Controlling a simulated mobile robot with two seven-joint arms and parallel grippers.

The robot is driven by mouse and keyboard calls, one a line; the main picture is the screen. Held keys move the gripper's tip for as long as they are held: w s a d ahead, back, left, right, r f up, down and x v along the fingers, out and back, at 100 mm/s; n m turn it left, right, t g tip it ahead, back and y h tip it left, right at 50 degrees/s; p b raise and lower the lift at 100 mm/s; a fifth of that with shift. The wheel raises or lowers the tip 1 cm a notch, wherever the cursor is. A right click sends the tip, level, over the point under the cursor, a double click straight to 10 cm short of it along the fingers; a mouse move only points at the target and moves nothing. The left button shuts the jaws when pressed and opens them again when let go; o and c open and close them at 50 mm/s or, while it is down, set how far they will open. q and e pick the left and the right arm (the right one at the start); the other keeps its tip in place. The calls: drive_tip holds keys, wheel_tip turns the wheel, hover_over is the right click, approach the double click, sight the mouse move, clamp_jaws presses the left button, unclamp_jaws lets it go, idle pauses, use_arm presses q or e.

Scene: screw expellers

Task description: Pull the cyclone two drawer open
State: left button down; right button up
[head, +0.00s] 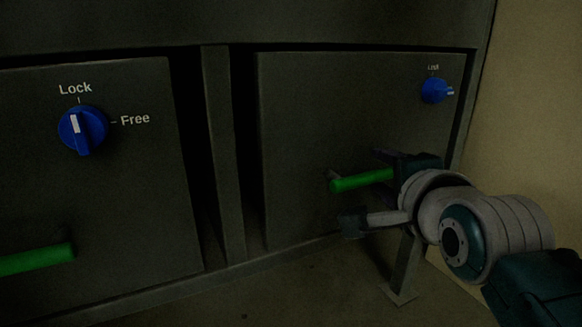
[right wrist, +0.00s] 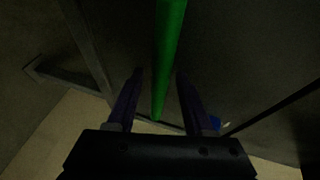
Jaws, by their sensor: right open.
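The right drawer (head: 310,110) has a dark front panel that looks closed, with a green bar handle (head: 360,181). No cyclone number is readable on it. Its blue knob (head: 433,91) has its white mark pointing right, away from the "Lock" label above. My right gripper (head: 368,190) is open at this handle, one finger above it and one below. In the right wrist view the green handle (right wrist: 168,50) runs between the two spread fingers of my gripper (right wrist: 160,74), with gaps showing on both sides. The handle's right end is hidden by my gripper. My left gripper is out of view.
The left drawer (head: 130,190) has its own green handle (head: 38,259) and a blue knob (head: 82,130) pointing up to "Lock". A vertical post (head: 222,150) stands between the drawers. A tan wall (head: 535,110) is close on the right. A cabinet leg (head: 405,270) stands below my right gripper.

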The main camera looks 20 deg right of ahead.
drive_tip(key=shift+s, duration=0.1)
drive_tip(key=shift+c, duration=0.4)
clamp_jaws()
idle(0.8)
